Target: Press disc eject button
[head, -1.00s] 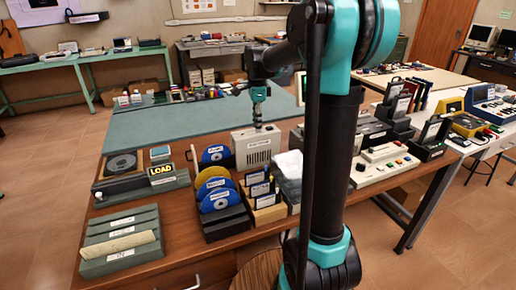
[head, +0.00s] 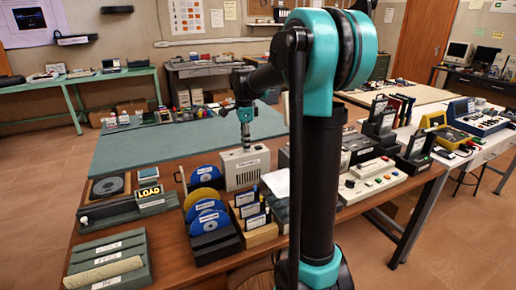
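A dark unit at the left of the wooden table holds a grey disc (head: 107,186) in a square recess. A small white knob (head: 84,220) shows at the unit's front left. No button clearly marked eject can be made out. My gripper (head: 246,147) points down at the top of a beige labelled box (head: 247,170), right of the disc unit. I cannot tell whether it touches the box. Its fingers are too small to tell open from shut, and I see nothing held.
A black rack with blue and yellow discs (head: 208,210) stands in front of the beige box, beside a wooden card holder (head: 257,230). A green slotted block (head: 108,262) is front left. A button panel (head: 368,183) lies right of my arm. A green mat (head: 150,145) behind is mostly bare.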

